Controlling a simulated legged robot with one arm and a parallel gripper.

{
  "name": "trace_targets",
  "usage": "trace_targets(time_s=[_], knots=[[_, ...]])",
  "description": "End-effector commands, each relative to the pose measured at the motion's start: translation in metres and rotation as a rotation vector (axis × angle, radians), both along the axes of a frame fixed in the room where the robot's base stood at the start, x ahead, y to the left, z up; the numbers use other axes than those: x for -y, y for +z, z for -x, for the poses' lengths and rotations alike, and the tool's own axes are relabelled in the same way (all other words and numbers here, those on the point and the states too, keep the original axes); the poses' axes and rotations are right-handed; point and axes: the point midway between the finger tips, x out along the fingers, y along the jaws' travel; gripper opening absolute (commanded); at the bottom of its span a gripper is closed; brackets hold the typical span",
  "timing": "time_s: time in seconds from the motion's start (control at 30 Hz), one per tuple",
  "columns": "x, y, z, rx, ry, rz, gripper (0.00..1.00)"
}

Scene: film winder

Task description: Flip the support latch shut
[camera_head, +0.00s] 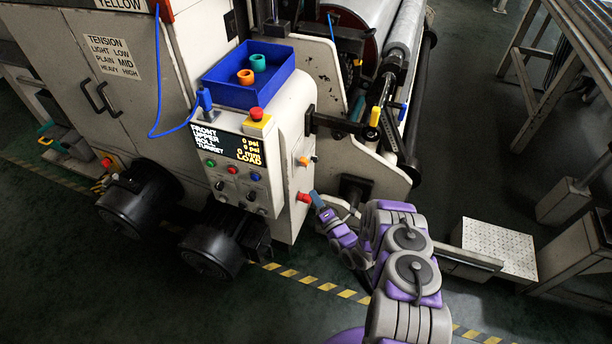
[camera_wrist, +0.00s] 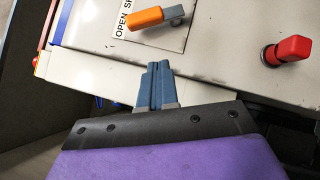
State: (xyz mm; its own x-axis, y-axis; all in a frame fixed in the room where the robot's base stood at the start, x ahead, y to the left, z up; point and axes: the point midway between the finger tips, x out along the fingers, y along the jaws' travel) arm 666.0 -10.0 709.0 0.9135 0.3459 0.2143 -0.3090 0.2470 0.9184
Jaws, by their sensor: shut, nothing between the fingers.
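In the wrist view, an orange-handled lever (camera_wrist: 146,18) with a grey end sits on a pale panel beside a label, partly cut off, that starts with "OPEN". In the head view, a small orange handle (camera_head: 303,160) shows on the side of the control box. A yellow-handled lever (camera_head: 375,116) stands by the roller end. I cannot tell for sure which one is the support latch. My gripper (camera_head: 318,201) is shut and empty beside the control box. In the wrist view, its blue fingers (camera_wrist: 155,72) are together, below the orange lever and apart from it.
A red knob (camera_wrist: 287,50) is right of my fingers; it also shows in the head view (camera_head: 304,197), close to my gripper. The control box (camera_head: 232,150) carries a blue bin (camera_head: 248,90). Black motors (camera_head: 220,250) stand lower left. Floor is open in front.

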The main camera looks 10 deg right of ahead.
Motion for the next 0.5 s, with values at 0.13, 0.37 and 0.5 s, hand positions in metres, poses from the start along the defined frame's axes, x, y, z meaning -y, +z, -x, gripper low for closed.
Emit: trace_targets(time_s=[0.13, 0.37, 0.5], knots=[[-0.004, -0.011, 0.020, 0.085, -0.020, -0.007, 0.00], [-0.008, -0.014, 0.033, 0.147, -0.039, -0.008, 0.00], [-0.008, -0.014, 0.034, 0.152, -0.040, -0.008, 0.00]])
